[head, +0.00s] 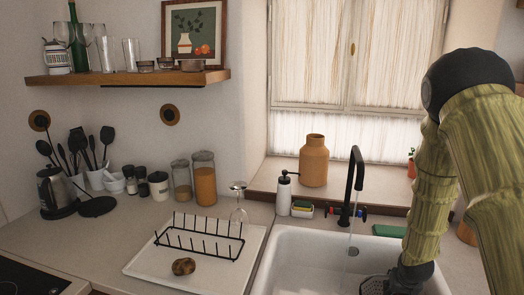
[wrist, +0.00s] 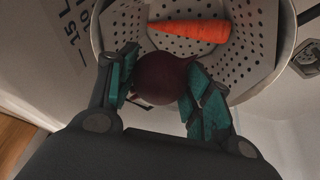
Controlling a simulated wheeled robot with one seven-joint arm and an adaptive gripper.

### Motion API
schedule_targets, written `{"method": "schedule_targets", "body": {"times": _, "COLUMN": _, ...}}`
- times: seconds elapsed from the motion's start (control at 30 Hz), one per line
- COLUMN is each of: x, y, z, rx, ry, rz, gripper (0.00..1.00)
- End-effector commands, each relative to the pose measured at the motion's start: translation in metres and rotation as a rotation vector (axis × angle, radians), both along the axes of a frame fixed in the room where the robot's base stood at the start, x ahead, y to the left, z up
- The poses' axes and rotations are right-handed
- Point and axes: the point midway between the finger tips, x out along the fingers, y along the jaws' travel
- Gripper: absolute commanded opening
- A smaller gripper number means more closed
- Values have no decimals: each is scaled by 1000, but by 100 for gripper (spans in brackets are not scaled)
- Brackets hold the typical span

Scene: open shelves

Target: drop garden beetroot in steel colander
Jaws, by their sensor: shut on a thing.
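The garden beetroot (wrist: 162,79) is a dark purple-red ball between the two teal-padded fingers of my gripper (wrist: 160,88) in the wrist view. My gripper is shut on it. The steel colander (wrist: 252,62), pale with rows of holes, opens behind and beyond the beetroot. The beetroot overlaps the colander's near side in this view, and its height above the bottom cannot be told. In the head view my gripper (head: 404,278) is low at the right, over the sink area; its fingertips and the beetroot are not clearly visible.
An orange carrot (wrist: 190,29) lies in the colander. The white sink (head: 300,262) has a black tap (head: 352,185) with water running. Left of it, a white tray (head: 145,262) holds a black rack (head: 200,238) and a brown potato-like item (head: 183,266).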

Motion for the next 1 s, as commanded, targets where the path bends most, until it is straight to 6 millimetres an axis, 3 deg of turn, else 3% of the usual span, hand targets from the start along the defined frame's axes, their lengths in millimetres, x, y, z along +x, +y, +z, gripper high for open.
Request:
{"method": "schedule_targets", "body": {"times": 0.27, "x": 0, "y": 0, "z": -2, "rx": 0, "ry": 0, "rz": 0, "gripper": 25}}
{"method": "schedule_targets", "body": {"times": 0.3, "x": 0, "y": 0, "z": -2, "rx": 0, "ry": 0, "rz": 0, "gripper": 52}}
{"method": "schedule_targets", "body": {"times": 0.43, "x": 0, "y": 0, "z": -2, "rx": 0, "ry": 0, "rz": 0, "gripper": 75}}
{"method": "schedule_targets", "body": {"times": 0.8, "x": 0, "y": 0, "z": -1, "rx": 0, "ry": 0, "rz": 0, "gripper": 75}}
{"method": "schedule_targets", "body": {"times": 1.0, "x": -5, "y": 3, "z": 13, "rx": 1, "ry": -2, "rz": 0, "gripper": 75}}
